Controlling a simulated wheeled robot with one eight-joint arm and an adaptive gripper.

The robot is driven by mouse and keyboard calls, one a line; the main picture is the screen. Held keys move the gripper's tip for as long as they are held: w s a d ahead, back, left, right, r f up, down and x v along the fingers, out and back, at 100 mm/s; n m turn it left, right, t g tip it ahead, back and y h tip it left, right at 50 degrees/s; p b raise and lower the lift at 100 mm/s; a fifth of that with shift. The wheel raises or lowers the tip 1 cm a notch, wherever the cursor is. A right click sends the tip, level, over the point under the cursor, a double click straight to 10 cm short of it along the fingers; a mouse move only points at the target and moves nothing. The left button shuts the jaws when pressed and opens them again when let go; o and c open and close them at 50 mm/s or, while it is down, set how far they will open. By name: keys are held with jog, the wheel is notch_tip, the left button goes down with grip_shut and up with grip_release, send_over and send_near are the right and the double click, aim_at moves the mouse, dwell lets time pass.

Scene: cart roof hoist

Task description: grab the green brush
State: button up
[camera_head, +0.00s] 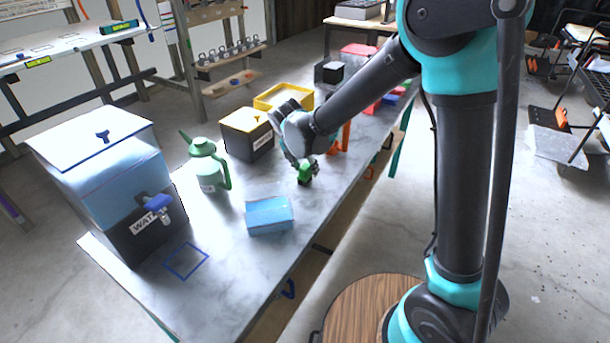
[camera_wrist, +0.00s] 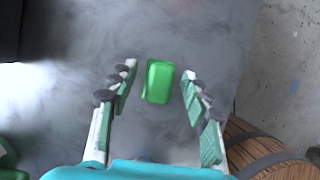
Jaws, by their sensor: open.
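The green brush (camera_head: 304,174) is a small green block-like thing on the marble table, right below my gripper in the head view. In the wrist view the green brush (camera_wrist: 158,82) lies between my two fingers, near the level of their tips. My gripper (camera_wrist: 157,78) is open, with a gap on both sides of the brush and no visible contact. In the head view my gripper (camera_head: 301,168) points down over the brush and partly hides it. The height of the fingers above the table is hard to tell.
A blue box (camera_head: 269,215) lies in front of the brush. A green watering can (camera_head: 208,168), a water dispenser (camera_head: 110,185) and a black box with a yellow rim (camera_head: 246,133) stand to the left. A yellow bin (camera_head: 284,96) and orange item (camera_head: 346,135) are behind. The table's (camera_head: 225,290) front end is clear.

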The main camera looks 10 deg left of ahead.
jog(key=shift+c, duration=0.4)
grip_shut()
jog(key=shift+r, duration=0.1)
